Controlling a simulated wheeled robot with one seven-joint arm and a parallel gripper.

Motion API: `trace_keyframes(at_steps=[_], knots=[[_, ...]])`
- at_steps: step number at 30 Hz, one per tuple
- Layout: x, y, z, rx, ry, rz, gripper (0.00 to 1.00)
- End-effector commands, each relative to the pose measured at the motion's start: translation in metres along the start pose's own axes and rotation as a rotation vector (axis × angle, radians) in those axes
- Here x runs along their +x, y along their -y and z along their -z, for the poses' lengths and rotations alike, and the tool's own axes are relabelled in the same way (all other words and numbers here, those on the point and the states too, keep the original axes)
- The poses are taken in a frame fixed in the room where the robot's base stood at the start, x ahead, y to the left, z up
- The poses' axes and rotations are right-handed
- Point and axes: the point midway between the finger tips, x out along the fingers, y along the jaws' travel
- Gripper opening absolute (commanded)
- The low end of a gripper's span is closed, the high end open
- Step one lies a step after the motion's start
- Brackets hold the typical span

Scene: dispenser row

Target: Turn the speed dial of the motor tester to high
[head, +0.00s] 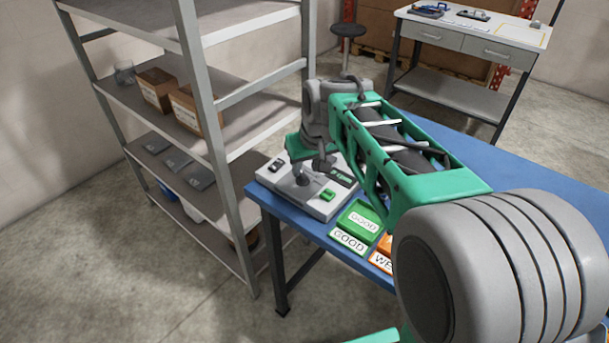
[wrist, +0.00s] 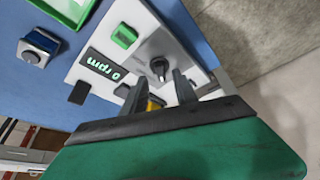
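The motor tester (head: 312,207) is a light grey box at the near left corner of the blue table. In the wrist view its sloping panel (wrist: 90,35) shows a dark display (wrist: 103,68) reading 0 rpm and a green button (wrist: 124,36). The speed dial (wrist: 159,68) is a small dark knob on a grey plate, just beyond my fingertips. My gripper (wrist: 160,82) is open, its two dark fingers apart, with a yellow part (wrist: 155,103) showing between them. I cannot tell whether a finger touches the dial. The dial's setting is not readable.
A green GOOD tray (head: 361,221) and an orange tray (head: 384,245) stand right of the tester. A metal shelf (head: 215,150) stands close to the table's left end. A small dark and blue object (wrist: 40,47) is beside the tester in the wrist view.

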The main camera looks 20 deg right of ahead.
Motion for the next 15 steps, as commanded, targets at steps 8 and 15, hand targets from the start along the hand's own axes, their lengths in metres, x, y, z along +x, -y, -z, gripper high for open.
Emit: trace_keyframes(at_steps=[8, 15], knots=[[0.032, 0.0, 0.0, 0.0, -0.001, 0.0, 0.35], [0.032, 0.0, 0.0, 0.0, -0.001, 0.0, 0.32]])
